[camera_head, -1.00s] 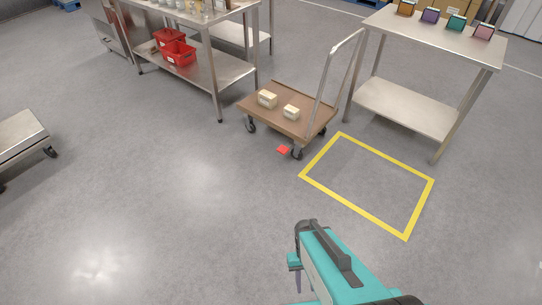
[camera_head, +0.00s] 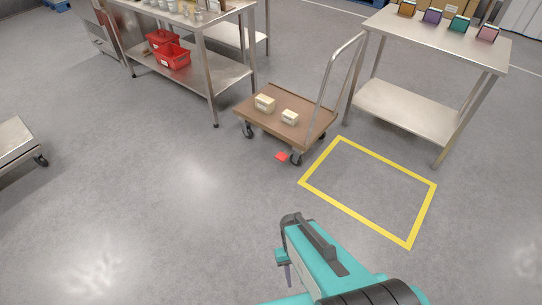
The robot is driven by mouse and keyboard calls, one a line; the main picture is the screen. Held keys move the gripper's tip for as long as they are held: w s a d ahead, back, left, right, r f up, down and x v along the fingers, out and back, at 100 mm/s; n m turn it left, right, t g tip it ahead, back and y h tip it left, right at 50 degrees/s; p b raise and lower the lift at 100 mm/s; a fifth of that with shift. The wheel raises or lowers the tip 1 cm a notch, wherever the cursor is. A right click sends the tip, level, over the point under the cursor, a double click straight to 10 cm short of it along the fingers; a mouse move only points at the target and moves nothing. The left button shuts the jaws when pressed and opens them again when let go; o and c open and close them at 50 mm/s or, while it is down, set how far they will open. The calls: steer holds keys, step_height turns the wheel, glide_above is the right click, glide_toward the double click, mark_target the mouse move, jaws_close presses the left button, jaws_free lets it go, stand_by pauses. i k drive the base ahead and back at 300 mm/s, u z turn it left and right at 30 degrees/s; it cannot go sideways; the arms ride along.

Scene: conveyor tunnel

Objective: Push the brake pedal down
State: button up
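The red brake pedal (camera_head: 282,156) sticks out low beside the near wheel of the platform cart (camera_head: 262,119), just above the floor. The cart has a brown deck, dark wheels and an upright metal push handle. My teal gripper (camera_head: 284,268) is at the bottom middle of the view, nearer to me than the pedal and well apart from it. It is seen from above and behind, with a thin dark tip pointing down. Whether its fingers are open or shut cannot be made out.
Two small cartons (camera_head: 264,103) lie on the cart deck. A yellow floor outline (camera_head: 354,218) is right of the pedal. A metal table (camera_head: 440,40) stands at the right, a steel workbench with red bins (camera_head: 172,56) at the left. The floor between my gripper and the pedal is clear.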

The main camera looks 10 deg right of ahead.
mark_target(282, 157)
steer(key=u, duration=0.05)
steer(key=i, duration=1.2)
steer(key=z, duration=0.4)
